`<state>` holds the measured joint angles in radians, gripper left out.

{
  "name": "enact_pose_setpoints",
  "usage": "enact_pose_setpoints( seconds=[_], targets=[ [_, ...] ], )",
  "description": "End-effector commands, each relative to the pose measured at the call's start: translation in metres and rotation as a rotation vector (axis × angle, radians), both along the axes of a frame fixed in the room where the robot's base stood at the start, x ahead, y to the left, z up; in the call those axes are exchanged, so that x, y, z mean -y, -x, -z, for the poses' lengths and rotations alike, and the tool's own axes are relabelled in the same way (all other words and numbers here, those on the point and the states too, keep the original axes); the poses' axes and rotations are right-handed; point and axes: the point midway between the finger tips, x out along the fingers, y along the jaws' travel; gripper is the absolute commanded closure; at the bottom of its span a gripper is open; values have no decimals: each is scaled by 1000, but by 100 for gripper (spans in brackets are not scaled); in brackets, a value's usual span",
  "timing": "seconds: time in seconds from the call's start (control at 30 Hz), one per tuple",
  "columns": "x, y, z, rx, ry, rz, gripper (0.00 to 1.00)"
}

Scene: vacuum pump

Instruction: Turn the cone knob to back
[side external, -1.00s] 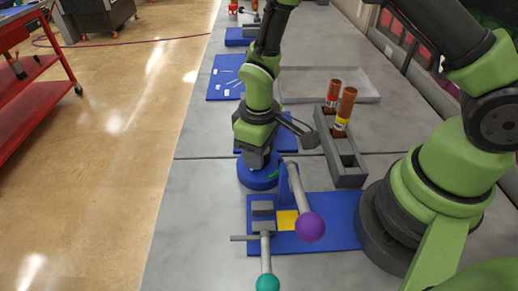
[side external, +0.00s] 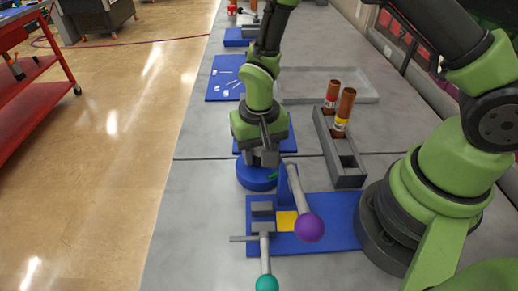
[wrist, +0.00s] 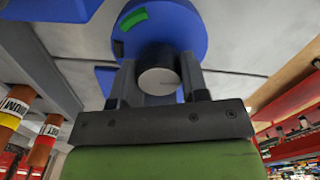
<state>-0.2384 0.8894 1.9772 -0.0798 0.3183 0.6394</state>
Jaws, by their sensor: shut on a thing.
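The cone knob (wrist: 158,80) shows in the wrist view as a grey, round-ended piece between my two fingers. It stands over a round blue base (side external: 257,178), which also shows in the wrist view (wrist: 190,28) with a green mark (wrist: 133,19) near its rim. My gripper (side external: 262,165) points down over this base and is shut on the knob. In the side view the gripper and wrist hide the knob.
In front, a blue plate (side external: 340,222) carries a purple-ball lever (side external: 309,228), a teal-ball lever (side external: 266,284) and a yellow square (side external: 286,221). A grey rack (side external: 340,160) with brown tubes stands to the right. A shallow grey tray (side external: 335,87) lies behind.

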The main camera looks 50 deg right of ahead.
Motion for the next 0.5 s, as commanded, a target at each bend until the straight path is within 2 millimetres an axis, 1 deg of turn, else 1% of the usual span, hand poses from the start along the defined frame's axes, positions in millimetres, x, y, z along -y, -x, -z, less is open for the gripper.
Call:
enact_pose_setpoints(
  seconds=[0.2,0.5],
  targets=[
    [0,0,-1,1,0,48,83],
    [0,0,-1,1,0,61,83]
  ],
)
